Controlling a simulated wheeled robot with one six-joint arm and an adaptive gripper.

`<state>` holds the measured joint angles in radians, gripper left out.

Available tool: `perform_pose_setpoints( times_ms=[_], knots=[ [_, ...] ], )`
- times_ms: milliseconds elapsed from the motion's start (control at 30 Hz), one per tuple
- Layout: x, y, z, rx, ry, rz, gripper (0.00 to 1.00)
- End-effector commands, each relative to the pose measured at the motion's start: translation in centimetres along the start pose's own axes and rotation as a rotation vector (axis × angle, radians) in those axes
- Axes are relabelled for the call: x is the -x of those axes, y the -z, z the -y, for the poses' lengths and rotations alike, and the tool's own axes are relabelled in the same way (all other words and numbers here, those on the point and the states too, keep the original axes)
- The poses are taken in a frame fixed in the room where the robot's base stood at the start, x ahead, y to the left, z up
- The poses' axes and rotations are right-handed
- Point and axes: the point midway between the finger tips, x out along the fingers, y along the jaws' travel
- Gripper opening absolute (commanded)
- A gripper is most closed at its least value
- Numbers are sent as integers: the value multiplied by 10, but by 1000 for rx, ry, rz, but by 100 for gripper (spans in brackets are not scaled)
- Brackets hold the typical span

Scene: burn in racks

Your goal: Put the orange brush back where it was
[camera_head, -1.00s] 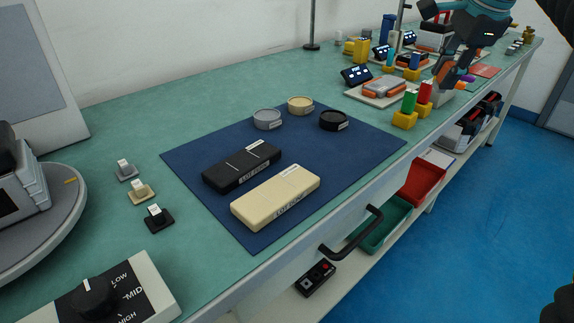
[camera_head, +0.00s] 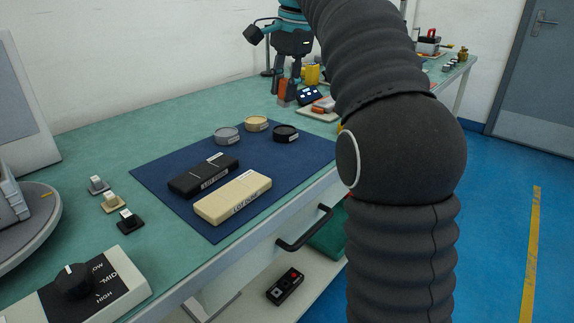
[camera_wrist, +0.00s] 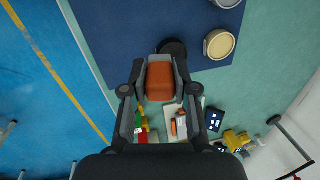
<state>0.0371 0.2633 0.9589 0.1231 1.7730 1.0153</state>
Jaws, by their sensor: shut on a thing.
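My gripper (camera_head: 287,82) is above the green bench, beyond the far end of the blue mat (camera_head: 300,152) in the head view. It points down. In the wrist view my gripper (camera_wrist: 160,76) is shut on the orange brush (camera_wrist: 160,82), whose orange-brown block sits between the two fingers. Part of the orange brush (camera_head: 281,88) also shows in the head view below the fingers. Its bristles cannot be made out. In the wrist view a black round tin (camera_wrist: 174,46) is partly hidden behind the brush.
On the mat are a grey tin (camera_head: 227,135), a cream tin (camera_head: 256,123), a black case (camera_head: 203,175) and a cream case (camera_head: 232,197). A white tray with an orange device (camera_head: 323,105) and a small dark screen (camera_head: 308,95) stand past the mat. My arm hides the bench's right part.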

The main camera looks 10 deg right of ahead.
Motion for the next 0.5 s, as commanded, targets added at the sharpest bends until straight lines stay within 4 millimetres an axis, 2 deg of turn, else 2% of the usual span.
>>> perform_pose_setpoints(
  times_ms=[33, 200, 367, 500],
  knots=[
    [4, 21, -15, 5, -32, -2, 0],
    [15, 65, -57, 50, -128, -9, 0],
    [22, 82, -79, 73, -173, -14, 0],
    [17, 76, -82, 79, -183, -15, 0]
  ],
)
